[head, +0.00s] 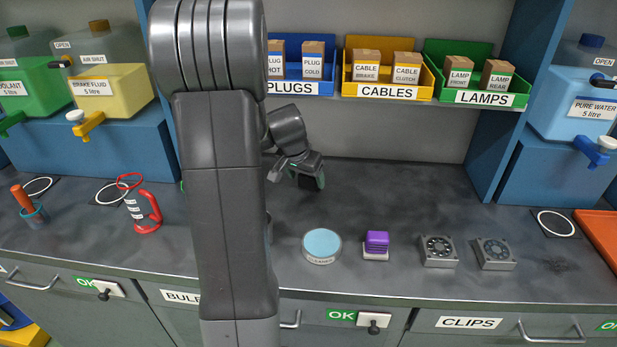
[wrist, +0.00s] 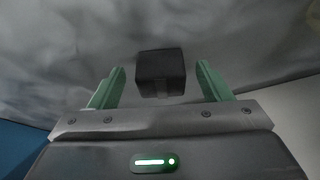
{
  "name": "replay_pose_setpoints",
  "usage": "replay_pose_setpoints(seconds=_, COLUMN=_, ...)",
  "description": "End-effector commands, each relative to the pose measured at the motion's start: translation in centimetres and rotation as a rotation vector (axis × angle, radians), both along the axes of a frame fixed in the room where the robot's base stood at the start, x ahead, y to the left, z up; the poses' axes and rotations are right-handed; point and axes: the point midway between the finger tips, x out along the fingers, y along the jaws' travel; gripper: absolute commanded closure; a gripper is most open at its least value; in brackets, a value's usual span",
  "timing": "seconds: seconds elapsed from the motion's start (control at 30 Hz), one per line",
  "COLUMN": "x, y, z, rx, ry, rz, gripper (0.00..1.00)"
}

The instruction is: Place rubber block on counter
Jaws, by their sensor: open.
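A dark block (wrist: 160,68), which looks like the rubber block, shows in the wrist view against the grey counter (wrist: 60,50). My gripper (wrist: 160,75) is open, with one green finger on each side of the block and a gap at both sides. I cannot tell from the wrist view whether the block rests on the counter. In the head view my gripper (head: 308,178) is over the back of the counter (head: 400,200), right of my arm link. A dark shape under it there is small and partly hidden.
A red-handled jug (head: 146,212) is at left. Bins of boxes, such as the yellow bin (head: 388,91), sit on the shelf above.

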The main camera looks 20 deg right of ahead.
Motion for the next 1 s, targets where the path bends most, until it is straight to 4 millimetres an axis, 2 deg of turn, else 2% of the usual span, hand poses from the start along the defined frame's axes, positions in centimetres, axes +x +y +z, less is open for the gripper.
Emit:
replay_pose_setpoints(seconds=0.3, x=-4.4, y=5.0, z=-0.2, rx=-0.001, ry=-0.002, rz=0.005, gripper=0.29)
replay_pose_setpoints(seconds=0.5, x=-6.2, y=7.0, z=-0.1, rx=-0.001, ry=-0.001, rz=0.003, gripper=0.29)
replay_pose_setpoints(seconds=0.7, x=-7.0, y=7.8, z=-0.1, rx=-0.001, ry=0.000, rz=0.002, gripper=0.29)
replay_pose_setpoints(seconds=1.0, x=-7.0, y=7.8, z=0.0, rx=-0.001, ry=0.001, rz=0.002, gripper=0.29)
